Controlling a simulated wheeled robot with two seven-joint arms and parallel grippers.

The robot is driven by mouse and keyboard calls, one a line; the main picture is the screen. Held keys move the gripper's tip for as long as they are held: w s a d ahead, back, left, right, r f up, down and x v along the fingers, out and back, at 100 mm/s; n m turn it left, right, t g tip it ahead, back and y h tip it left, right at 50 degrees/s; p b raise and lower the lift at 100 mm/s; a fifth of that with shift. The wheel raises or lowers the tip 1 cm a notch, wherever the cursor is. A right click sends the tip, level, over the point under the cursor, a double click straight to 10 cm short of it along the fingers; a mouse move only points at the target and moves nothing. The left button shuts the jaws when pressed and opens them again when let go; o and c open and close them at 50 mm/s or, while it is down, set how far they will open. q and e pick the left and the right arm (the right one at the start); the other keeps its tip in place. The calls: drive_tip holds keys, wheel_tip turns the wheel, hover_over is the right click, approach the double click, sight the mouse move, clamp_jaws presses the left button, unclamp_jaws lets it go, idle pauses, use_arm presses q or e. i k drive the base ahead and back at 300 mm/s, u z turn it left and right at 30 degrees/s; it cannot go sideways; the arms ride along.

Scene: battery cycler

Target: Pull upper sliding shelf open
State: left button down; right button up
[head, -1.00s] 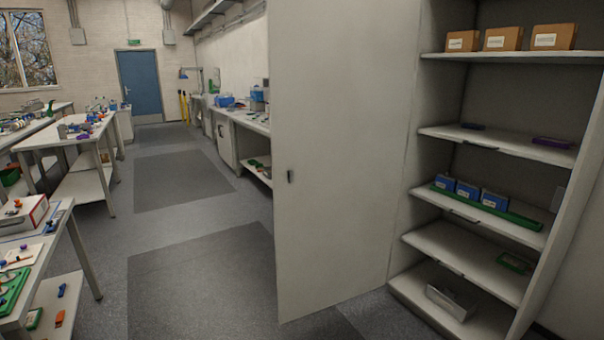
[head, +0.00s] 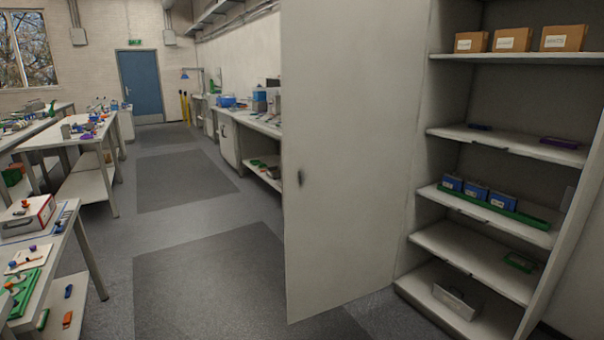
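A tall cabinet stands open at the right, with its large grey door (head: 350,150) swung out to the left. Inside are several shelves. The top visible shelf (head: 510,58) holds three brown boxes (head: 512,39). The shelf below it (head: 480,138) holds small dark purple items. The shelf with a dark front pull (head: 475,203) carries a green tray (head: 530,219) with three blue boxes (head: 476,195). A lower shelf (head: 460,249), also with a front pull, holds a small green item (head: 519,262). The shelves look pushed in. Neither gripper is in view.
A metal box (head: 456,298) sits on the cabinet floor. Workbenches with tools (head: 75,140) line the left, and a bench (head: 255,122) stands behind the door. The floor aisle (head: 200,260) between them is clear.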

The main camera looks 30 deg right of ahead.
sight(508, 140)
drive_tip(key=u, duration=0.05)
drive_tip(key=i, duration=4.35)
drive_tip(key=z, duration=4.3)
